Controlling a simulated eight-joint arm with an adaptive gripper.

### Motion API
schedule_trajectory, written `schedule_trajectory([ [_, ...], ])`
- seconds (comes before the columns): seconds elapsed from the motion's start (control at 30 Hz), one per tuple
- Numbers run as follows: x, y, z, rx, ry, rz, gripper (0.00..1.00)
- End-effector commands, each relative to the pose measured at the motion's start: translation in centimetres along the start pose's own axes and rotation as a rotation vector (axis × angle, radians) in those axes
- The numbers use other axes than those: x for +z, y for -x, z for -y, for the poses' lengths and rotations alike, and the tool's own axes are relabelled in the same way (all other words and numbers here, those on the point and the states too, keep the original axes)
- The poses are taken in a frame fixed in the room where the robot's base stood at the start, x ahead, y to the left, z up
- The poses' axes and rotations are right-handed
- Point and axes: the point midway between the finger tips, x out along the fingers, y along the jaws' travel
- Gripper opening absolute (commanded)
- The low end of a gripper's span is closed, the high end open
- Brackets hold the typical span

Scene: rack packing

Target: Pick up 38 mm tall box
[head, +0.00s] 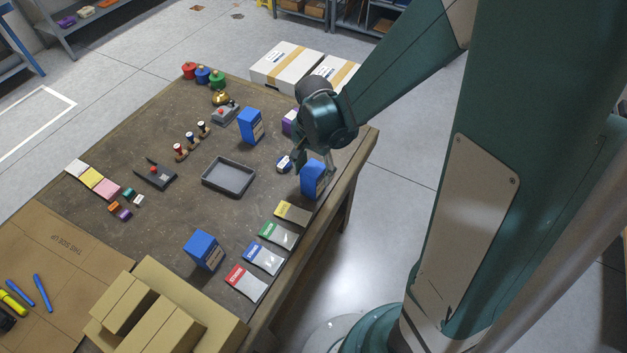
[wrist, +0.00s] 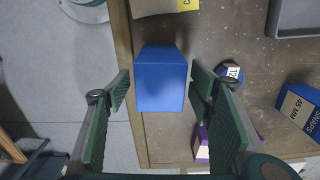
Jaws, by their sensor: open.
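A blue box (head: 313,180) stands near the right table edge, by the front of my gripper. In the wrist view this blue box (wrist: 161,85) lies between my two open fingers, with a gap on each side; no label on it is readable there. My gripper (head: 315,160) is open and empty, close to this box in the head view; contact cannot be seen. A second blue box (head: 250,126) stands farther back; its label in the wrist view (wrist: 300,112) reads 45 MM. A third blue box (head: 204,250) stands near the front. I cannot read 38 mm on any box.
A small blue round item (head: 284,163) and a purple box (head: 290,121) are close to my gripper. A grey tray (head: 229,177) lies mid-table. Several coloured packets (head: 278,234) line the right edge. Cardboard boxes (head: 150,315) fill the front. Stamps (head: 192,139) stand left of the tray.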

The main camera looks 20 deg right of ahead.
Motion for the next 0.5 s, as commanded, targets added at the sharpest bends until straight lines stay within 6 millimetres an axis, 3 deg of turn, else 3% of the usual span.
schedule_trajectory([
  [0.5, 0.03, -0.70, -0.02, 0.000, 0.000, 0.000, 0.54],
])
